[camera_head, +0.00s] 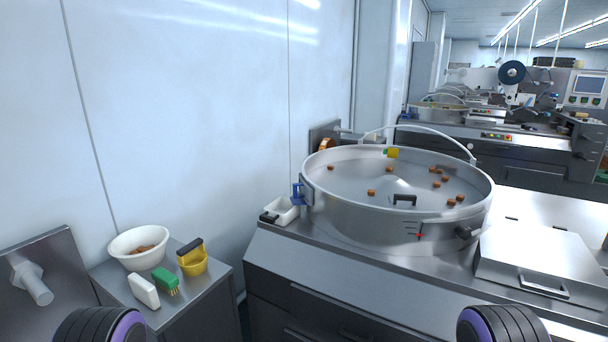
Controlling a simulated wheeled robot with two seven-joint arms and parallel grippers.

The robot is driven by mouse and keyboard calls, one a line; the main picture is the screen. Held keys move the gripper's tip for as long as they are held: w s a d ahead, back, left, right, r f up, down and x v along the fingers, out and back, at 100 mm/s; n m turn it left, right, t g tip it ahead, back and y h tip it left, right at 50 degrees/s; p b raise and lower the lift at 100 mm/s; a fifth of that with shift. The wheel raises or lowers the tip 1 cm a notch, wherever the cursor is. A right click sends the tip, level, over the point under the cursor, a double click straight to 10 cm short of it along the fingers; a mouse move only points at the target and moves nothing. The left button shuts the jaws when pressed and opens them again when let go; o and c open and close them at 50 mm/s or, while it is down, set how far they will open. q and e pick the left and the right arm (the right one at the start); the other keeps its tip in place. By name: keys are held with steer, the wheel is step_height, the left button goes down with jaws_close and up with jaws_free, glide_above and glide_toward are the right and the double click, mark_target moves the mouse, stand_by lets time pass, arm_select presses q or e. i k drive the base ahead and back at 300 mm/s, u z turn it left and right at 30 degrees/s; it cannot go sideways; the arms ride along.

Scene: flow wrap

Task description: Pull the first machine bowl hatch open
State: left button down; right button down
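The first machine's bowl (345,215) is a wide, round steel bowl on the near machine, right of centre. Several small brown pieces lie scattered on its floor. A black handle (404,199) shows at the near inner side of the bowl, by a small pale plate that may be the hatch. I cannot tell from here whether the hatch is open or shut. A dark knob (463,233) sits on the bowl's outer right front. Neither gripper is in view; only rounded black and purple parts of my arms show at the bottom edge, well short of the bowl.
A white tray (281,211) stands left of the machine bowl. A flat lid with handle (540,262) lies right.

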mark_target(306, 191)
steer(key=z, duration=0.35)
steer(key=i, duration=0.85)
steer(key=z, duration=0.5)
